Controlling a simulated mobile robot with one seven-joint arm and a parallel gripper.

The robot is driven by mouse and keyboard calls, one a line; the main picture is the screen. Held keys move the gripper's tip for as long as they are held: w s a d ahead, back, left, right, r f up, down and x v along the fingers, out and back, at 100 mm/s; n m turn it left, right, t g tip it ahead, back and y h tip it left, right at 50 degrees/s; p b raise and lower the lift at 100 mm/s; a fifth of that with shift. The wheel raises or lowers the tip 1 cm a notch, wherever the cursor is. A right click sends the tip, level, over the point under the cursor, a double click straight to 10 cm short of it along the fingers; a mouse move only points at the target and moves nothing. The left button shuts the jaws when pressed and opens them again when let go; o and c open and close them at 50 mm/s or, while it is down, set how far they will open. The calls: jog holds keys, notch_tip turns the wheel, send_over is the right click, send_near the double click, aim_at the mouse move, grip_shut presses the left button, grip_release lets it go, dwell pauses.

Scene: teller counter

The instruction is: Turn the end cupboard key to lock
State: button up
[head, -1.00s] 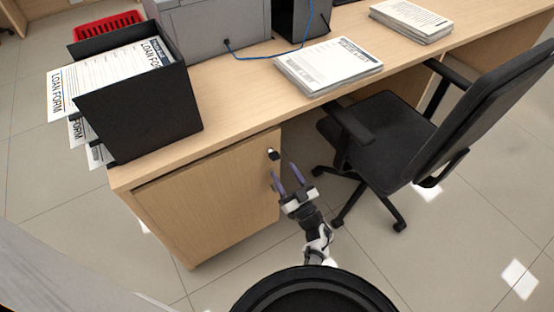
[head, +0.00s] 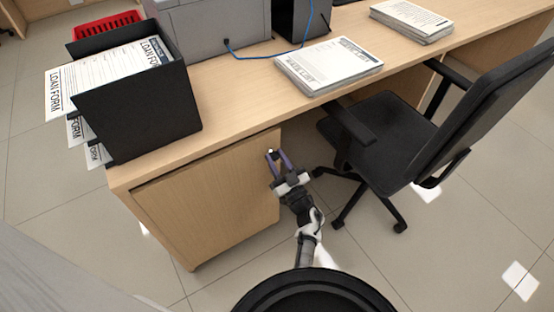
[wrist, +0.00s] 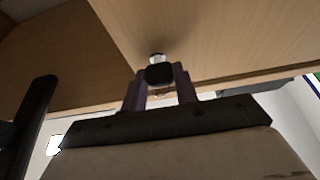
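The end cupboard door (head: 210,200) is a pale wood panel under the left end of the desk, and it looks closed. Its key (wrist: 160,74) has a black head and sits in a small silver lock (wrist: 157,57) near the door's upper right corner. In the head view, the key (head: 270,153) is partly hidden by my fingertips. My gripper (head: 276,154) is at the key with its purple fingers on either side of the head. In the wrist view, my gripper (wrist: 160,84) appears shut on the key's head, which fills the gap between the fingers.
A black office chair (head: 385,140) stands close to the right of my arm. On the desk are a black tray of loan forms (head: 140,105), a grey machine (head: 215,30) and paper stacks (head: 330,65). Open tiled floor lies left of the cupboard.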

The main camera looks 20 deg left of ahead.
jog(key=shift+c, duration=0.6)
jog(key=shift+n+g+y, duration=0.3)
jog(key=shift+n, duration=0.3)
jog(key=n+g+y, duration=0.1)
jog(key=n+g, duration=0.1)
jog(key=n, duration=0.2)
jog(key=shift+b, duration=0.35)
jog(key=n+g, duration=0.1)
jog(key=n, duration=0.3)
jog(key=n+g, duration=0.2)
jog(key=n, duration=0.2)
jog(key=n+g, duration=0.2)
jog(key=n, duration=0.2)
jog(key=shift+w+d+r+n, duration=0.1)
jog(key=shift+w+r+n, duration=0.05)
jog(key=shift+n, duration=0.25)
jog(key=n+g+h, duration=0.1)
jog(key=n, duration=0.3)
jog(key=shift+h, duration=0.3)
jog(key=shift+n, duration=0.3)
